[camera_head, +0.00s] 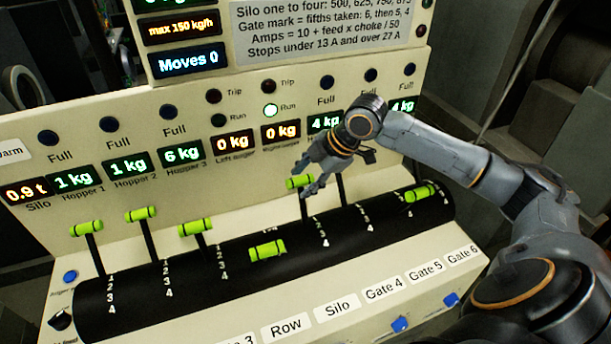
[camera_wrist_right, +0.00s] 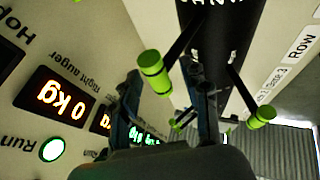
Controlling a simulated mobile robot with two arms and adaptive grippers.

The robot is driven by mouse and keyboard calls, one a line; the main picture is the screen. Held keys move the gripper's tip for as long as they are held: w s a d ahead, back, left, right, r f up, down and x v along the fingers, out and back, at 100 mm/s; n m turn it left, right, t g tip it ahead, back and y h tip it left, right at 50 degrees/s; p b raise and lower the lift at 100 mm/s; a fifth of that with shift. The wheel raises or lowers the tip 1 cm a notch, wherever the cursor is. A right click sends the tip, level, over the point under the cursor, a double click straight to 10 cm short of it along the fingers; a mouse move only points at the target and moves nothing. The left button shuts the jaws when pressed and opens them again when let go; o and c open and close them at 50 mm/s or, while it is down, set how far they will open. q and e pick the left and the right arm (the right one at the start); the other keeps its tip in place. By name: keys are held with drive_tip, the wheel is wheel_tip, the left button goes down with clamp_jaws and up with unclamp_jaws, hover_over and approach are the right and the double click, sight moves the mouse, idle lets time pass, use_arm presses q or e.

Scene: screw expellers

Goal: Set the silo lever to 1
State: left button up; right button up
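The silo lever has a bright green handle (camera_head: 299,182) on a dark stem, in line with the Silo label (camera_head: 337,307). It leans to the back, near the 1 end of its 1-to-4 scale. My right gripper (camera_head: 306,180) is open at this handle. In the right wrist view the handle (camera_wrist_right: 155,72) shows between the two spread fingers (camera_wrist_right: 165,78), with a gap to the right finger. I cannot tell whether the left finger touches it. My left gripper is not in view.
The Row lever (camera_head: 267,250) leans forward, close beside the silo lever on the left. Levers with green handles (camera_head: 140,214) stand farther left, and another (camera_head: 418,193) lies at the right. The display panel (camera_head: 232,143) rises behind. My right forearm crosses over the right side.

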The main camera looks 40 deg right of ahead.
drive_tip(key=shift+d+r, duration=0.1)
drive_tip(key=shift+r, duration=0.05)
drive_tip(key=shift+s+d+r, duration=0.15)
drive_tip(key=shift+r, duration=0.15)
drive_tip(key=v, duration=1.1)
